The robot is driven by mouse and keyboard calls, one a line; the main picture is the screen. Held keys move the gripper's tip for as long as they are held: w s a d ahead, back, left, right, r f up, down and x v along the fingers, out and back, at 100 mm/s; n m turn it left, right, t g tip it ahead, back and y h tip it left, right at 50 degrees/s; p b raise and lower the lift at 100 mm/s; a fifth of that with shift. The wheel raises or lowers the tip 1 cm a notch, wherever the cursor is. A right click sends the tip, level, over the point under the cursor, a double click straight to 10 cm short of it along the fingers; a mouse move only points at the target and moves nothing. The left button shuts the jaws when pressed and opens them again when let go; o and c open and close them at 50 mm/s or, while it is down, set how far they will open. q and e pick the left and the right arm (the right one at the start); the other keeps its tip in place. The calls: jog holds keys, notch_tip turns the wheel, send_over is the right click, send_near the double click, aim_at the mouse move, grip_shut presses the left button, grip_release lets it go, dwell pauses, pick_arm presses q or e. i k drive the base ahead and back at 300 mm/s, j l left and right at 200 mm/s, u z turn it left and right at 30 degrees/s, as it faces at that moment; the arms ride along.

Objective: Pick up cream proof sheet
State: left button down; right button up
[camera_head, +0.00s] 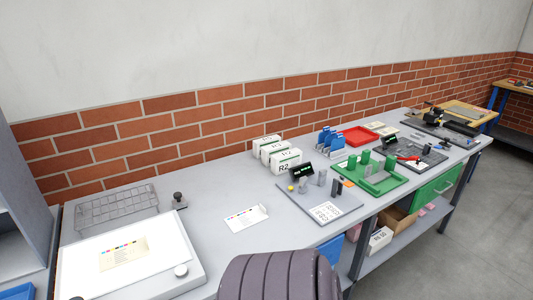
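A cream sheet (124,252) with a row of coloured dots lies flat on a white, raised flat-topped panel (82,271) at the near left of the bench. A paler folded card or sheet (246,217) with similar coloured dots lies on the bare bench top to the right of the panel.
White R2 boxes (285,161), a grey board (318,201) and a green tray (373,179) are farther right. A dark ribbed shape (280,277) blocks the bench's near edge.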

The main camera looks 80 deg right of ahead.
aim_at(118, 255)
jog(key=z, duration=1.45)
